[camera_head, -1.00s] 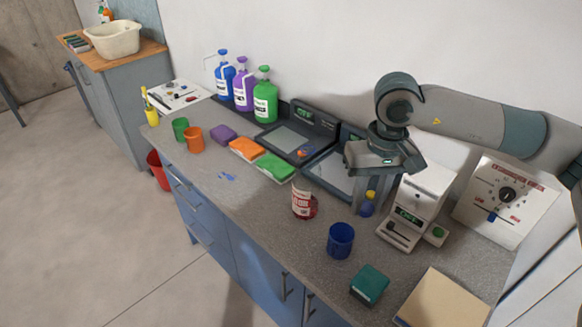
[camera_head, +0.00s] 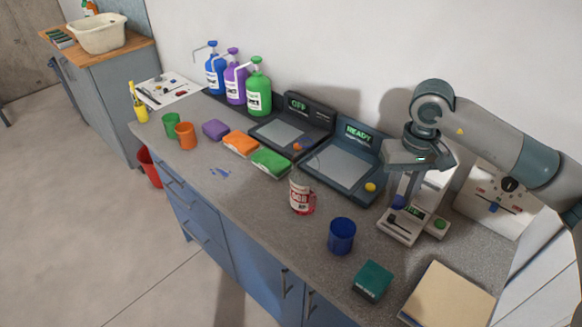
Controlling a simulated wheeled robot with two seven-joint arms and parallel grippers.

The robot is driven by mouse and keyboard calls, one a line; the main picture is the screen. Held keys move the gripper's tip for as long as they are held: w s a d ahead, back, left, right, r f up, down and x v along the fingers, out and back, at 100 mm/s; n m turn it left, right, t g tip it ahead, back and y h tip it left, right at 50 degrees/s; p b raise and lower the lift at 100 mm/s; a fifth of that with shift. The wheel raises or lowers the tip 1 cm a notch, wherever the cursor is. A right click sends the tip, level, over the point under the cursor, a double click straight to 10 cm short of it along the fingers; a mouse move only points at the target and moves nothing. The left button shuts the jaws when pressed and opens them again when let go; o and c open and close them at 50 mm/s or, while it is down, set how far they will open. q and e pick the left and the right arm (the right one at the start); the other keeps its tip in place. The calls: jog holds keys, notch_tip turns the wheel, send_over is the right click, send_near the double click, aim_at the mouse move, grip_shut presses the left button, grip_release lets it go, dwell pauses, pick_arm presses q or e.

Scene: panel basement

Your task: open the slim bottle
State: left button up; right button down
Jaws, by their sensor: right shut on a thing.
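My right gripper (camera_head: 401,196) points down above the small white device with a panel and a green button (camera_head: 404,224), at the right of the counter. It is shut on a small dark blue thing (camera_head: 398,202) at its fingertips. I cannot tell whether this is the slim bottle, its cap or another part, as the fingers hide much of it. No other thing in view is plainly the slim bottle. My left gripper is not in view.
A red-and-white labelled jar (camera_head: 302,195), blue cup (camera_head: 341,236), teal box (camera_head: 372,281) and tan board (camera_head: 447,296) stand on the grey counter. A scale reading READY (camera_head: 340,165) is left of my gripper. Pump bottles (camera_head: 235,80) stand at the back.

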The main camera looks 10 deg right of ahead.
dwell(0.3)
jog(key=w+a+f+p, duration=0.1)
jog(key=w+a+f, duration=0.1)
jog(key=a, duration=0.1)
jog(key=w+a+f+p, duration=0.2)
jog(key=a, duration=0.1)
jog(key=w+a+f+p, duration=0.2)
jog(key=a, duration=0.1)
jog(key=shift+w+a+f, duration=0.25)
jog(key=shift+a+f, duration=0.05)
jog(key=shift+f, duration=0.1)
jog(key=shift+w+f, duration=0.1)
jog(key=shift+p, duration=0.3)
jog(key=shift+f, duration=0.25)
notch_tip(320, 180, down, 3)
jog(key=shift+r+p, duration=0.15)
jog(key=shift+p, duration=0.95)
jog(key=shift+f, duration=0.4)
